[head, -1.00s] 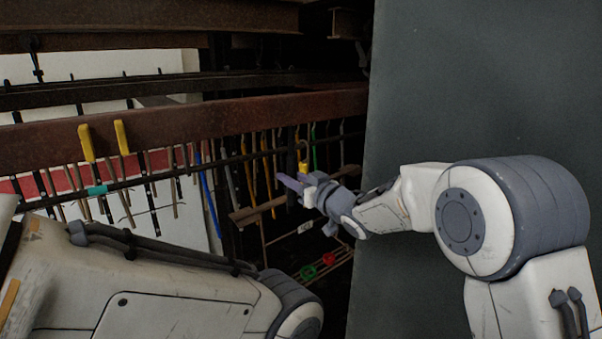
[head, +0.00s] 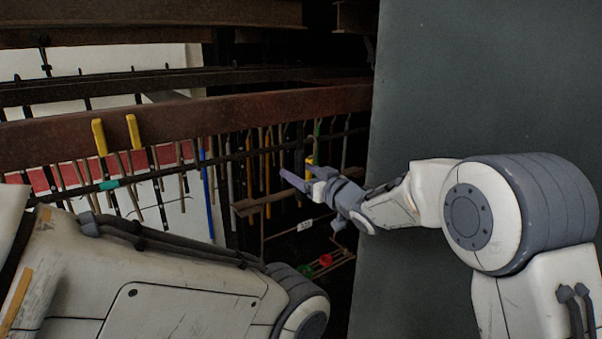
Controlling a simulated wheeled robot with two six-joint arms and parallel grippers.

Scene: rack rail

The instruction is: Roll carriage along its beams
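Long rust-brown beams cross the left half of the head view; the nearest beam (head: 250,108) has two yellow-handled tools (head: 100,137) in front of it. I cannot make out for certain which part is the carriage. My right gripper (head: 304,180) reaches left in front of the dark rack, close to a small yellow piece (head: 309,168). One long purple-grey finger shows; the other is unclear, and I cannot tell whether they touch anything. My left arm crosses the lower left, and its gripper is out of view.
Many thin tools hang from a dark rail (head: 150,176) below the near beam. A wooden bar (head: 248,206) and a low frame with red (head: 326,260) and green pieces sit deeper in. A large grey panel (head: 430,80) closes off the right side.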

